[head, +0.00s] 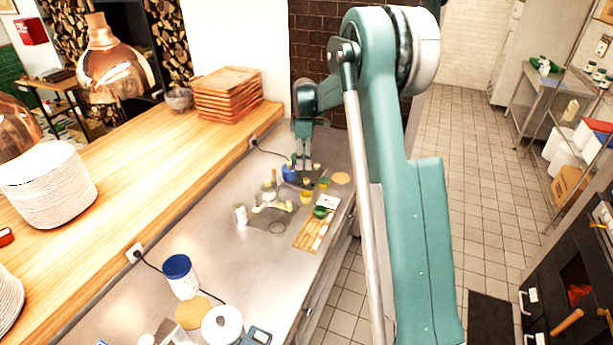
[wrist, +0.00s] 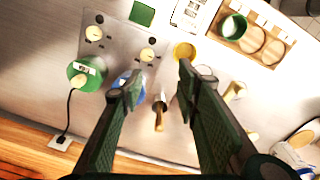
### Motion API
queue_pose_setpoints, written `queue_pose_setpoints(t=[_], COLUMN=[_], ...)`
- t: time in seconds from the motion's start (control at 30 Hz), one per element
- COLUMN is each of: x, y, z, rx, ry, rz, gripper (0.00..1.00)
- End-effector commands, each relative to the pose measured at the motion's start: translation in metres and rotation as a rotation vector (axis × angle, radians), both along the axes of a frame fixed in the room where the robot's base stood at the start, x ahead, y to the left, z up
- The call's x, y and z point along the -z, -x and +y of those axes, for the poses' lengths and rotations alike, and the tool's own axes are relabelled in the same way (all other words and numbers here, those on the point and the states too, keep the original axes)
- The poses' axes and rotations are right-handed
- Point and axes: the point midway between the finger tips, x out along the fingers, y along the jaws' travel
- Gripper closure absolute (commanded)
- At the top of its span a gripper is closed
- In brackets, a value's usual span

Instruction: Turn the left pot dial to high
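In the wrist view a grey panel (wrist: 120,25) carries two cream round dials with small dark marks around them. One dial (wrist: 94,33) is at the upper left and the other dial (wrist: 148,55) is lower and further right. Their markings are too small to read. A green pot-like item (wrist: 85,73) stands beside the panel, and a blue item (wrist: 122,78) is partly hidden by my left finger. My gripper (wrist: 158,80) is open and empty, its fingers apart on either side of the lower dial in the picture. In the head view my gripper (head: 304,164) is over the far steel counter; the dials cannot be made out there.
A yellow bowl (wrist: 186,50) is close to the right fingertip. A wooden-handled tool (wrist: 159,118) lies between the fingers in the picture. A wooden board (wrist: 255,38) holds a green bowl (wrist: 234,26). A black cord (wrist: 68,112) runs to an outlet. The steel counter (head: 215,235) has bare room nearer the camera.

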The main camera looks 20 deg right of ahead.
Motion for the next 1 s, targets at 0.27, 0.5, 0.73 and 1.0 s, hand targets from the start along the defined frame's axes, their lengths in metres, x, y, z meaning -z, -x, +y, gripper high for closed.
queue_pose_setpoints(t=[0.27, 0.5, 0.73, 1.0], x=[0.032, 0.042, 0.043, 0.047], y=[-0.023, -0.028, -0.028, -0.028], z=[-0.016, -0.021, -0.021, -0.02], rx=[-0.076, -0.1, -0.101, -0.101], ry=[-0.008, -0.012, -0.012, -0.011], rz=[0.038, 0.052, 0.052, 0.051], gripper=[0.68, 0.68, 0.68, 0.68])
